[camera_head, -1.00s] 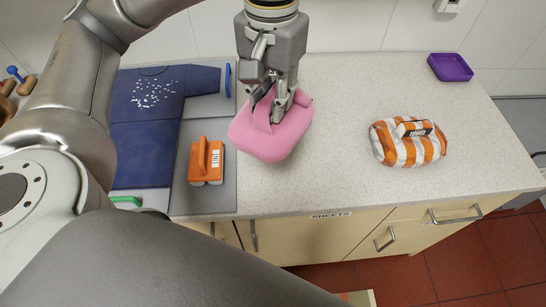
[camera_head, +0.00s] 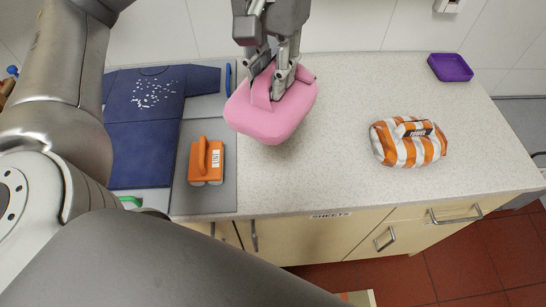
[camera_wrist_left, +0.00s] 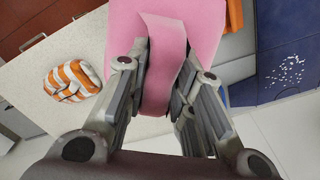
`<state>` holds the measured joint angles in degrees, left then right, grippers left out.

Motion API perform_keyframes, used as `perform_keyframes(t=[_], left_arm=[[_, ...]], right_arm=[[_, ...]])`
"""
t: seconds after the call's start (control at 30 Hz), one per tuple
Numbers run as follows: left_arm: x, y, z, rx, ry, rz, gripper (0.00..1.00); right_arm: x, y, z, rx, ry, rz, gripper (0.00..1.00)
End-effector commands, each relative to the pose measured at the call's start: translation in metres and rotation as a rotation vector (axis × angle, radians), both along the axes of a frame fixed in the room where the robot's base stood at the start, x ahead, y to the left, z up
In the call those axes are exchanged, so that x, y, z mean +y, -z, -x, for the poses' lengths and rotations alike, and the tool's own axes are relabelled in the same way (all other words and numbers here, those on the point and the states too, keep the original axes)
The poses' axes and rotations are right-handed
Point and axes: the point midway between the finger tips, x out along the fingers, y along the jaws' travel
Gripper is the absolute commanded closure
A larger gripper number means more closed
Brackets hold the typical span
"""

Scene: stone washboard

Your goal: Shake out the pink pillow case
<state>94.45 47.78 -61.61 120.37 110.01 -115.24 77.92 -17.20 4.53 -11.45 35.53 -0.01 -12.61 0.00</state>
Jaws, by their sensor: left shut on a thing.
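The pink pillow case (camera_head: 272,118) is a soft, rounded pink block with a strap-like handle on top. My left gripper (camera_head: 274,84) points down from above and is shut on that handle. The pillow case hangs over the counter and seems lifted off it. In the left wrist view, the pink handle (camera_wrist_left: 165,70) is between the two fingers of the gripper (camera_wrist_left: 163,95), and the pink body spreads beyond them. The underside of the pillow case is hidden. My right gripper is not in view.
The speckled counter (camera_head: 340,120) is clear around the pillow case. An orange-handled brush (camera_head: 206,162) lies on a grey mat to the left, by a dark blue shirt (camera_head: 145,125) with white bits. An orange-white striped bundle (camera_head: 408,143) and a purple tray (camera_head: 450,67) are right.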

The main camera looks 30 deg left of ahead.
Motion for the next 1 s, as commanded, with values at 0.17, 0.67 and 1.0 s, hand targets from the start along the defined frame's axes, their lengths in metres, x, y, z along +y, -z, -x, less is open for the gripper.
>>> perform_keyframes(t=[0.17, 0.67, 1.0], left_arm=[[0.0, 0.012, 0.001, 0.01, 0.003, 0.0, 1.0], [0.001, 0.184, 0.003, 0.011, 0.0, -0.002, 1.0], [0.0, 0.195, 0.0, -0.001, 0.001, 0.001, 1.0]], right_arm=[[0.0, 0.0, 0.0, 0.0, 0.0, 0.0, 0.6], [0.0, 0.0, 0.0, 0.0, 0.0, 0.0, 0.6], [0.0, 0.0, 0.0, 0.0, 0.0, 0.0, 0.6]])
